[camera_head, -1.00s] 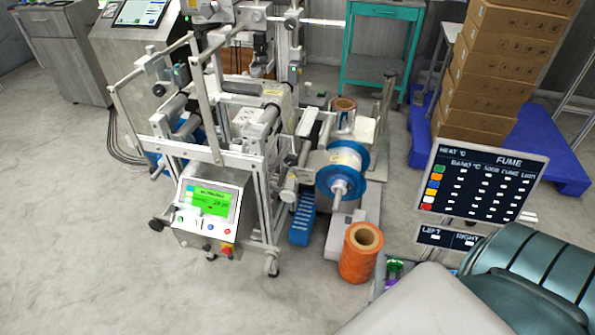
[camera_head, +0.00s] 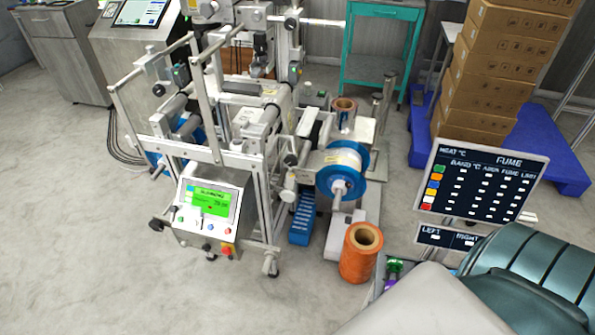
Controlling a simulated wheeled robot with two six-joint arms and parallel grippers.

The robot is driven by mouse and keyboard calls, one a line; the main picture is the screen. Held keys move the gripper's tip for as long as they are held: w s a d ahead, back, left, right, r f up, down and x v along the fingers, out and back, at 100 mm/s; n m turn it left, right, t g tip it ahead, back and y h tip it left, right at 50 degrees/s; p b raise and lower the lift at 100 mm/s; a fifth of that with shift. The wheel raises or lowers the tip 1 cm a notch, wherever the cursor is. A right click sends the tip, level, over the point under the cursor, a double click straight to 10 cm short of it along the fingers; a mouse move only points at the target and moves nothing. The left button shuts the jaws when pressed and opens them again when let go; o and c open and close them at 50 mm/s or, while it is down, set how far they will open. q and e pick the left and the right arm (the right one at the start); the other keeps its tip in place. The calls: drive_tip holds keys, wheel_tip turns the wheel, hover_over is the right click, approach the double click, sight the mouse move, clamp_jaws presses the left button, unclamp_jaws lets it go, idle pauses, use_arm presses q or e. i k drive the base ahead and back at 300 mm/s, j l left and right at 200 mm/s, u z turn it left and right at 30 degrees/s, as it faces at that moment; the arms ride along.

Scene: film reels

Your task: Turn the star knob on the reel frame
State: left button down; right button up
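The reel frame (camera_head: 232,158) is a white metal machine in the middle left of the head view. A blue-rimmed reel with a white core (camera_head: 343,170) is mounted on its right side, on a pale shaft (camera_head: 341,188) that points toward me. Small dark knobs show on the frame, one at the upper left (camera_head: 158,90) and one near the reel (camera_head: 290,160). I cannot tell which of them is the star knob. Neither of my grippers is in view.
An orange film roll (camera_head: 360,255) stands on the floor before the reel. A control box with a green screen (camera_head: 208,207) hangs on the frame's front. Stacked cartons (camera_head: 500,70) sit on a blue pallet (camera_head: 560,165) at right. A dark display panel (camera_head: 482,180) stands right. Floor at lower left is clear.

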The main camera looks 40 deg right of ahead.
sight(291, 160)
drive_tip(key=i+j+z, duration=0.6)
drive_tip(key=i+j, duration=0.1)
drive_tip(key=i, duration=0.05)
